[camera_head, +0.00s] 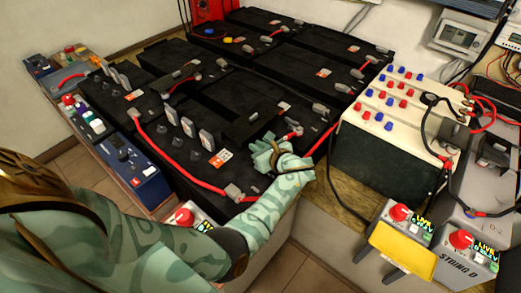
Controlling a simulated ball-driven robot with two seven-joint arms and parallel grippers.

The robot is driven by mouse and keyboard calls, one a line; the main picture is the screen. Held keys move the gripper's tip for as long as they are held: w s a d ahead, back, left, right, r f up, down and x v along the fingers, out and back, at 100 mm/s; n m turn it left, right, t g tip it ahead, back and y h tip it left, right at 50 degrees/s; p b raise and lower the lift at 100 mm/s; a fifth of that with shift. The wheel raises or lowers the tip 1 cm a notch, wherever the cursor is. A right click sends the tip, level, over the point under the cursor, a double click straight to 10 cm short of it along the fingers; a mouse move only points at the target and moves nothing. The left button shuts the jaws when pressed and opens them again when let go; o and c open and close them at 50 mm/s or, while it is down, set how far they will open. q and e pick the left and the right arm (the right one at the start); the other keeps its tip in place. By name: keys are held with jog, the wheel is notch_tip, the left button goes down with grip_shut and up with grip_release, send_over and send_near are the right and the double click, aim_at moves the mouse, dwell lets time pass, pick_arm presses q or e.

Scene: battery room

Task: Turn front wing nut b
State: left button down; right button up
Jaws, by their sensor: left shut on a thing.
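My left gripper (270,152) has a pale green patterned housing. It is at the front right edge of a black battery (185,180), close to a grey terminal piece (293,134) and a red cable. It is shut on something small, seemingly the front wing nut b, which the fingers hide. I cannot make out the nut's shape or how far it is turned. Another grey terminal piece (233,192) with a red cable sits on the battery's near corner. My right gripper is not in view.
More black batteries (322,66) fill the back of the bench. A white-topped battery (395,105) with red and blue caps stands to the right. A yellow plate (402,251) and red-button boxes (398,214) are at the lower right. Blue instruments (134,168) line the left.

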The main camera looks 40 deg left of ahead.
pick_arm(q)
jog(key=shift+f+n+g+b, duration=0.25)
jog(key=shift+n+g+b, duration=0.65)
jog(key=shift+g, duration=0.3)
jog(key=shift+s+r+n+g+y+b, duration=0.1)
jog(key=shift+n+g+y+b, duration=0.25)
jog(key=shift+n+g, duration=0.2)
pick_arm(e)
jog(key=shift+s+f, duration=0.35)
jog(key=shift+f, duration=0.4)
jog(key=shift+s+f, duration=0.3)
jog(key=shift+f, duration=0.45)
pick_arm(q)
jog(key=shift+r, duration=0.1)
jog(key=c, duration=1.5)
grip_release()
